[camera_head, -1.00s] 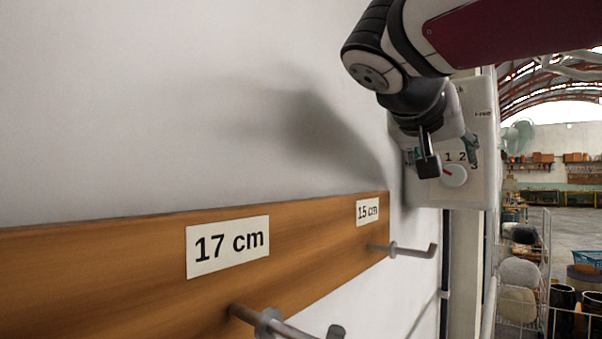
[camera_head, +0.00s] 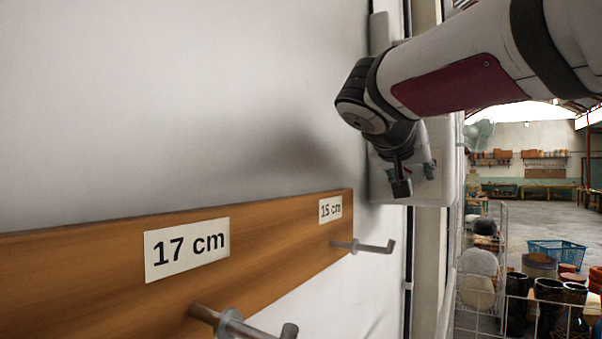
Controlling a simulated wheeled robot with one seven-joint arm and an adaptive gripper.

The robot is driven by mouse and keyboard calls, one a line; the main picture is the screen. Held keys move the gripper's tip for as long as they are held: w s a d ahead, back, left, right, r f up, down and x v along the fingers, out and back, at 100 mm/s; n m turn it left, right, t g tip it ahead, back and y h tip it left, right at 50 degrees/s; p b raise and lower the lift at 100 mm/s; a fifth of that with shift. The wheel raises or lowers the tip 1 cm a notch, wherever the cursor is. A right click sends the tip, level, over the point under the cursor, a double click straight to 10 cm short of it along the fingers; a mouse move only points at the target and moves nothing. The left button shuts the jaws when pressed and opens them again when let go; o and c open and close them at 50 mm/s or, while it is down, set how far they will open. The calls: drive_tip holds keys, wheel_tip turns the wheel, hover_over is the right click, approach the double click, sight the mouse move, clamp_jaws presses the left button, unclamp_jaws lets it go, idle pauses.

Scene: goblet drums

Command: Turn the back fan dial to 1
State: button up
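The white dial panel (camera_head: 440,194) is mounted at the far end of the white wall, at the right of the wooden board. My gripper (camera_head: 402,188) is in front of it, with a dark fingertip pointing down near the panel's lower left part. My wrist and gripper cover most of the panel. The dial and its numbers cannot be made out now. I cannot tell whether the gripper touches the dial or how far apart its fingers are.
A wooden board (camera_head: 90,265) with metal hooks (camera_head: 363,246) and "17 cm" and "15 cm" labels runs along the wall below my arm. At the right are a green fan (camera_head: 480,134), a white wire rack (camera_head: 480,293), dark drums (camera_head: 549,300) and open floor.

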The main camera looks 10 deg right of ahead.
drive_tip(key=shift+c, duration=0.9)
drive_tip(key=shift+w+b, duration=0.1)
drive_tip(key=shift+b, duration=0.5)
drive_tip(key=shift+f+m+t+y+b, duration=0.15)
drive_tip(key=shift+m+t+y+b, duration=0.25)
drive_tip(key=shift+b, duration=0.6)
drive_tip(key=m+b, duration=0.1)
drive_tip(key=b, duration=0.3)
drive_tip(key=shift+m+t+y, duration=0.3)
drive_tip(key=shift+m+t, duration=0.1)
drive_tip(key=m+t+b, duration=0.1)
drive_tip(key=m+b, duration=0.1)
drive_tip(key=b, duration=0.2)
drive_tip(key=shift+y+b, duration=0.3)
drive_tip(key=shift+b, duration=0.05)
drive_tip(key=shift+m+b, duration=0.4)
drive_tip(key=shift+b, duration=0.2)
drive_tip(key=shift+r, duration=0.2)
